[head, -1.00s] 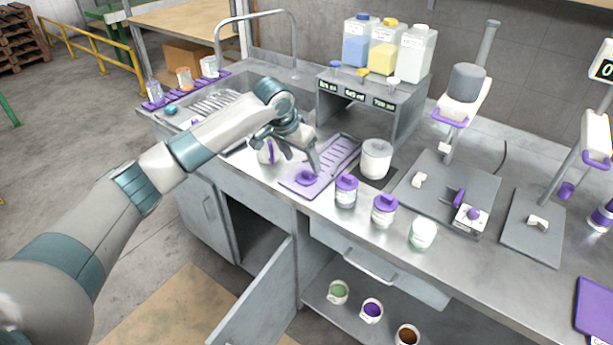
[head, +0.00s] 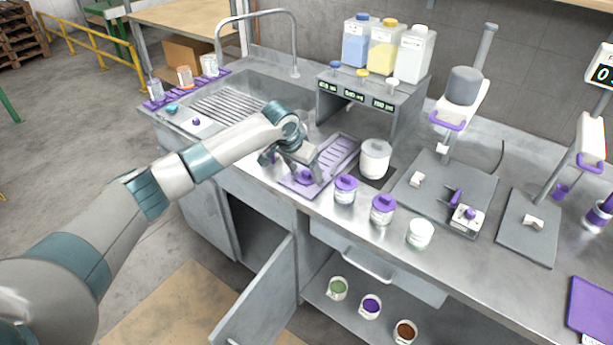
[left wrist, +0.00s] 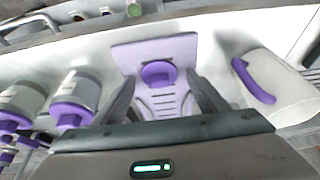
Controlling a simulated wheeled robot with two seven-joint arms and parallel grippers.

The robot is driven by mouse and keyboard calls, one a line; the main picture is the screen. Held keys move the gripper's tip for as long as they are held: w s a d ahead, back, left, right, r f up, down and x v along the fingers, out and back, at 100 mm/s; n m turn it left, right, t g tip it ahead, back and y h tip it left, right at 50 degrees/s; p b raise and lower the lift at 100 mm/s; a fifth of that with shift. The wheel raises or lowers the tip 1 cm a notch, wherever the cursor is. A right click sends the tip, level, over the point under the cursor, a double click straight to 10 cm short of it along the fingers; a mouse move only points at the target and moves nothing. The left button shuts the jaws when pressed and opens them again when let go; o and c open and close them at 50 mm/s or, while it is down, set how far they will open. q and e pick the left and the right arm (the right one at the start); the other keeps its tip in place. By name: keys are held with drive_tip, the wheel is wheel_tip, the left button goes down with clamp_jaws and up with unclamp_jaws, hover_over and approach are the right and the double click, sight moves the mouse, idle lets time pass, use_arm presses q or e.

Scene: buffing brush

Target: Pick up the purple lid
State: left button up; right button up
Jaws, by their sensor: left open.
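The purple lid (head: 303,177) lies on the near end of a lilac slotted tray (head: 328,168) on the steel counter. In the left wrist view the round lid (left wrist: 158,73) sits on the flat end of the tray (left wrist: 125,57), ahead of my fingers. My left gripper (head: 293,168) is open and empty, low over the tray beside the lid. In the left wrist view its two fingers (left wrist: 162,100) stand apart, with the lid centred beyond the gap. I cannot tell the exact height of the fingertips. My right gripper is not in view.
Two purple-lidded jars (head: 345,189) (head: 383,209) and a pale green jar (head: 420,234) stand right of the tray. A white container (head: 375,158) stands behind. A white mug with a purple handle (left wrist: 275,88) is close to the right finger in the left wrist view.

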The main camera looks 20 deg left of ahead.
use_arm(q)
drive_tip(key=c, duration=1.1)
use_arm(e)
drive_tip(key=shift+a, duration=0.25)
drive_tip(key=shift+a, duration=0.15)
use_arm(q)
drive_tip(key=shift+r, duration=0.1)
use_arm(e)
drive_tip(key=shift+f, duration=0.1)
